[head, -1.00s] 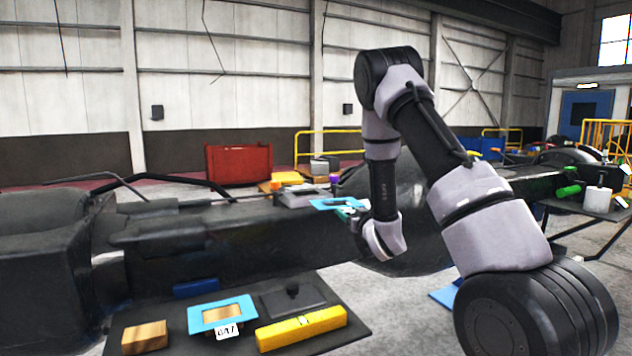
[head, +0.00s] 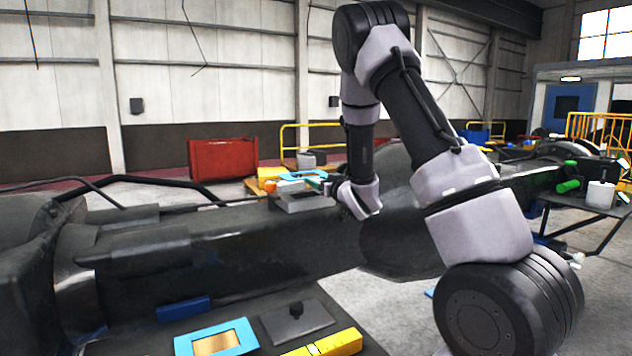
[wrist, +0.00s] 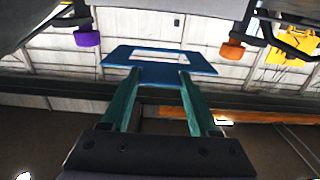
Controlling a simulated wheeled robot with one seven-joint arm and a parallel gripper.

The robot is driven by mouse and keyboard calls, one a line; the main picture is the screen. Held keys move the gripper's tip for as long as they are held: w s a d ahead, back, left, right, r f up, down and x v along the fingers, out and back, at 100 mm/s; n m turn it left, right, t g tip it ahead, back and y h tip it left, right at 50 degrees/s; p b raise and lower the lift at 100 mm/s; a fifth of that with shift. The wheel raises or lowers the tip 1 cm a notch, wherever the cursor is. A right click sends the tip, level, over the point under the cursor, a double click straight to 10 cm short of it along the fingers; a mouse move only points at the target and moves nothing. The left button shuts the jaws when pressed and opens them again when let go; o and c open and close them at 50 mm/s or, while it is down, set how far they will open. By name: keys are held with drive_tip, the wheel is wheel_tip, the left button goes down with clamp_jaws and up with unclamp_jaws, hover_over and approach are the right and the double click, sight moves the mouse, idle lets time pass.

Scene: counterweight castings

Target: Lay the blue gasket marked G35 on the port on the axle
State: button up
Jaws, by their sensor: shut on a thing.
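My gripper (head: 327,184) is shut on a light-blue rectangular gasket with a rectangular opening. In the head view the gasket (head: 290,178) is held up just above a grey block (head: 305,203) on the far side of the black axle (head: 230,238). In the wrist view the gasket (wrist: 160,77) lies flat across the teal fingertips, gripped at its near edge. No G35 mark can be read on it. I cannot make out the port's opening; the grey block may be the port.
On a dark near table lie a second light-blue gasket (head: 183,345), a black plate with a knob (head: 297,322) and a yellow bar (head: 345,342). An orange knob (head: 270,186) is beside the grey block. The wrist view shows a purple knob (wrist: 87,38) and an orange knob (wrist: 232,54).

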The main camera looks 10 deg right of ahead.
hover_over(319, 213)
drive_tip(key=shift+w+f, duration=0.2)
drive_tip(key=shift+f, duration=2.5)
drive_tip(key=shift+f, duration=0.7)
drive_tip(key=o, duration=1.4)
drive_tip(key=shift+s+d, duration=0.1)
